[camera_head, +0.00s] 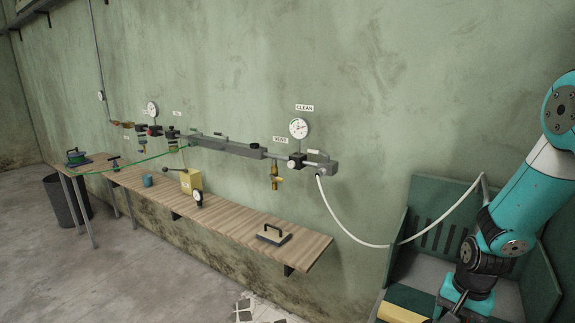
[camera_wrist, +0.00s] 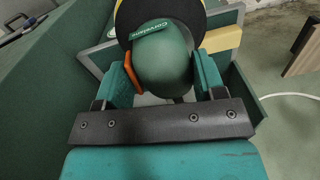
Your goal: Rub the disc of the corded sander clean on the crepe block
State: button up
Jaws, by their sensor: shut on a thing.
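My gripper (camera_wrist: 165,78) is shut on the rounded green body of the sander (camera_wrist: 165,65), with one finger on each side. The sander has a label strip, an orange lever beside the left finger and a dark, yellow-edged round part at its far side. The working face of its disc is hidden. A tan-yellow block (camera_wrist: 222,38), seemingly the crepe block, shows just beyond the right finger; I cannot tell whether the disc touches it. In the head view, a yellow block (camera_head: 400,313) shows at the bottom edge beside my gripper (camera_head: 450,312), whose fingertips are mostly cut off.
Green booth walls (camera_head: 447,207) stand behind and beside my arm. A white hose (camera_head: 350,235) hangs from the wall manifold (camera_head: 230,147) into the booth. A wooden bench (camera_head: 225,215) along the wall carries a flat block with a handle, a yellow box and another green tool.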

jog(key=s+a+f+n+b, duration=0.1)
jog(key=a+f+n+b, duration=0.3)
jog(key=f+b, duration=0.2)
jog(key=s+a+f+n+b, duration=0.2)
jog(key=a+f+n+b, duration=0.2)
jog(key=f, duration=0.6)
jog(key=shift+f+b, duration=0.35)
jog(key=shift+b, duration=0.55)
jog(key=shift+r, duration=0.1)
